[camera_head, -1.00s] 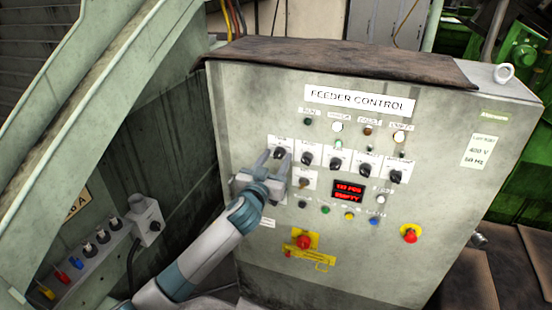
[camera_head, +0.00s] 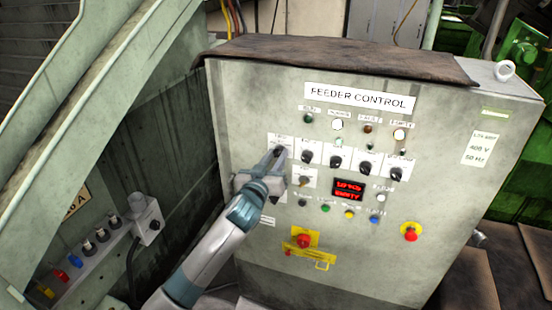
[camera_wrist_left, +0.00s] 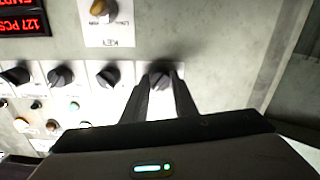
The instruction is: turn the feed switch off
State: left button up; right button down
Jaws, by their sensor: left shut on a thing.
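The grey control cabinet (camera_head: 245,110) labelled FEEDER CONTROL carries a row of black rotary switches. The leftmost switch (camera_head: 279,151) is the one at my left gripper (camera_head: 273,161). In the left wrist view the same black switch (camera_wrist_left: 161,76) sits between the two dark fingertips of my left gripper (camera_wrist_left: 161,82), which are shut on it. Its label is too small to read in the head view. The fingers partly hide its plate and its pointer position is unclear. My right gripper does not show.
Other black switches (camera_head: 337,162) stand close to the right in the same row. A key switch (camera_head: 304,181) lies just below, and a red display (camera_head: 349,188) beside it. A sloping green-grey guard (camera_head: 105,90) stands at left.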

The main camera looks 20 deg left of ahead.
pick_arm(q)
jog(key=n, duration=0.3)
jog(key=shift+n+p, duration=0.6)
jog(key=shift+n, duration=1.4)
jog(key=o, duration=1)
jog(key=shift+o, duration=0.2)
jog(key=shift+s, duration=0.1)
jog(key=shift+s, duration=0.5)
jog(key=s+b, duration=0.4)
jog(key=s, duration=1.2)
jog(key=shift+s+a, duration=0.15)
jog(key=shift+a, duration=0.2)
jog(key=shift+f, duration=0.1)
